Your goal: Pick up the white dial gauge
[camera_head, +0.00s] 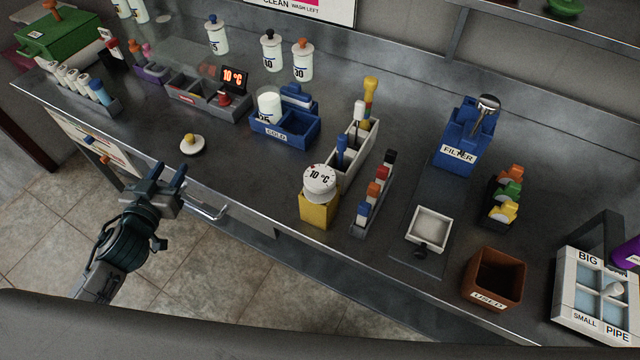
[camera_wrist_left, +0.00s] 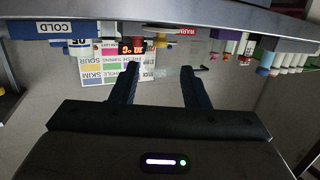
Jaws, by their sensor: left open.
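My left gripper (camera_head: 169,169) is open and empty, to the left of the gauge and near the counter's front edge. Its two spread fingers also show in the left wrist view (camera_wrist_left: 160,72). I cannot make out the gauge in that view. My right gripper is not in view.
A white disc with a yellow knob (camera_head: 192,145) lies just beyond my left gripper. The blue COLD tray (camera_head: 290,138) and a grey rack of coloured pieces (camera_head: 372,197) stand near the gauge. A brown USED bin (camera_head: 493,281) stands right. The counter between my left gripper and the yellow block is clear.

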